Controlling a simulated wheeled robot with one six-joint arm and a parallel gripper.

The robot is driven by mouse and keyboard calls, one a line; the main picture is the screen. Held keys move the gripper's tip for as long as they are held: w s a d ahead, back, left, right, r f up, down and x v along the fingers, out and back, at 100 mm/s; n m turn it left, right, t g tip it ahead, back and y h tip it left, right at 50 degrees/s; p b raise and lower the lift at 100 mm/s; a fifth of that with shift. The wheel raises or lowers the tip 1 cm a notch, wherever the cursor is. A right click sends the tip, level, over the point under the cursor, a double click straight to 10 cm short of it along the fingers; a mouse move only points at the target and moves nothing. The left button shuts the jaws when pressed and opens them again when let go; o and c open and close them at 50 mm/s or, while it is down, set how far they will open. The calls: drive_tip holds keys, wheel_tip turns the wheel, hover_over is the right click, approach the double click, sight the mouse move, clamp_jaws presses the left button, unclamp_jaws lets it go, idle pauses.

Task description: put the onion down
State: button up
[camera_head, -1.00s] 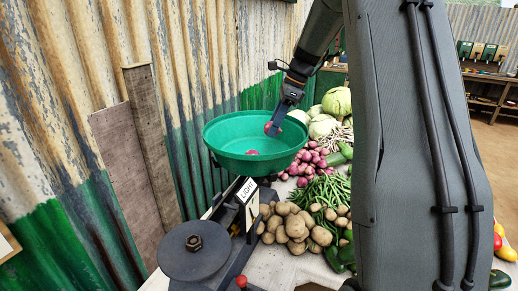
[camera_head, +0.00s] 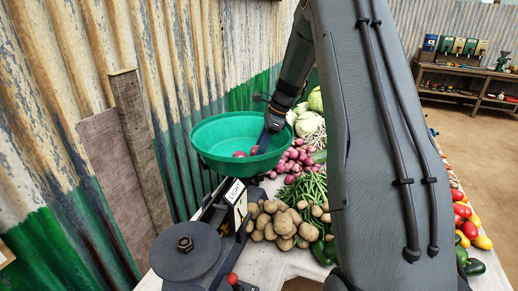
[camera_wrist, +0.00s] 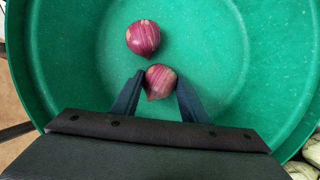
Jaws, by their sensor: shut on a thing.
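A red onion (camera_wrist: 160,82) is between the fingers of my gripper (camera_wrist: 158,88), shut on it, low inside the green pan (camera_wrist: 62,40). A second red onion (camera_wrist: 143,38) lies on the pan floor just beyond it in the wrist view. In the head view the green pan (camera_head: 208,155) sits on the scale, with one onion (camera_head: 239,154) on its floor and my gripper (camera_head: 257,148) reaching in from the right with its onion. Whether the held onion touches the pan floor I cannot tell.
The scale's dark round plate (camera_head: 186,250) and its LIGHT label (camera_head: 236,192) are in front of the pan. Potatoes (camera_head: 275,224), red onions (camera_head: 295,160), green beans (camera_head: 305,188) and cabbages (camera_head: 309,124) crowd the table to the right. A corrugated wall stands close on the left.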

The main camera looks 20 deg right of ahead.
drive_tip(key=o, duration=1.1)
drive_tip(key=b+v, duration=0.3)
drive_tip(key=v, duration=0.9)
